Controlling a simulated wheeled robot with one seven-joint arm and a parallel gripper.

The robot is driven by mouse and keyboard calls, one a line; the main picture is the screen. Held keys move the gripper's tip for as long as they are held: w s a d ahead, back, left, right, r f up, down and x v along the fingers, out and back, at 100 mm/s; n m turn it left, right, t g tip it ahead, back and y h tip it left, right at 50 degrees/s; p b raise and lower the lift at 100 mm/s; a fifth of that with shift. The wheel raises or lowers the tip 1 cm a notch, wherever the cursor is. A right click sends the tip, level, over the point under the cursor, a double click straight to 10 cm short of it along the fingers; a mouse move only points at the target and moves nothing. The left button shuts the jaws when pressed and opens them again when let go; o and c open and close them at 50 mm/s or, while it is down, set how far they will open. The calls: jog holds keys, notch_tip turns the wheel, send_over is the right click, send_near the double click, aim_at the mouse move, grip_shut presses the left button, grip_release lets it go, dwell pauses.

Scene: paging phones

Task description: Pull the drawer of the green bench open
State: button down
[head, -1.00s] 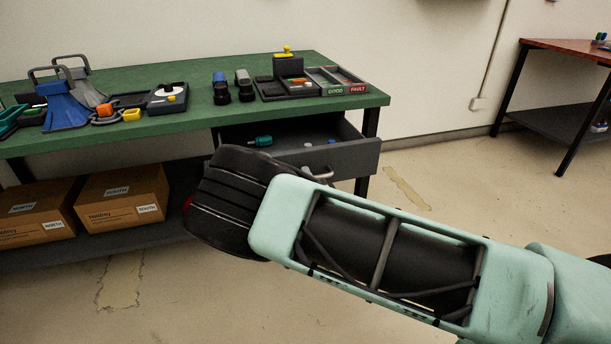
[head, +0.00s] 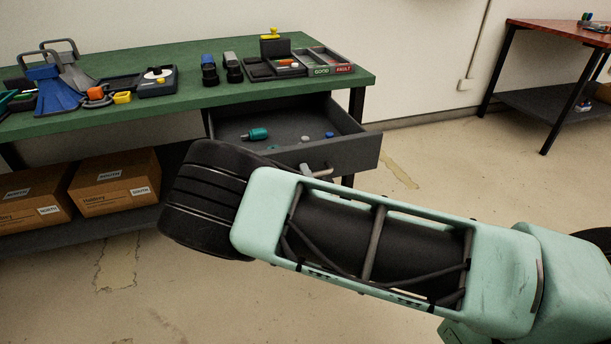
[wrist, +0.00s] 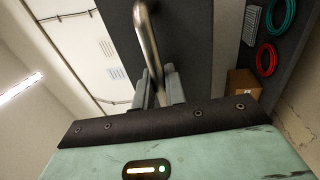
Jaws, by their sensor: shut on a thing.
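The green bench (head: 150,62) stands at the back left, and its dark grey drawer (head: 352,153) is pulled well out. A green-handled tool and small blue pieces lie inside the drawer. A metal bar handle (head: 322,172) is on the drawer front, partly hidden by my arm in the head view. In the wrist view the handle (wrist: 147,38) runs down between the fingers of my gripper (wrist: 158,88), which is shut on it. In the head view my arm hides most of the gripper.
On the bench top are sorting trays (head: 300,65), a blue scoop-like item (head: 60,92) and other small items. Cardboard boxes (head: 115,180) sit on the lower shelf. A red-topped table (head: 560,33) stands at the right. Floor between them is clear.

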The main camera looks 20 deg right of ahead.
jog(key=c, duration=1.8)
grip_release()
jog(key=s+f, duration=0.1)
jog(key=s, duration=0.4)
jog(key=s+f, duration=0.1)
jog(key=s, duration=0.5)
jog(key=s+f, duration=0.1)
jog(key=s, duration=0.5)
jog(key=shift+s+f, duration=0.1)
jog(key=shift+f, duration=0.15)
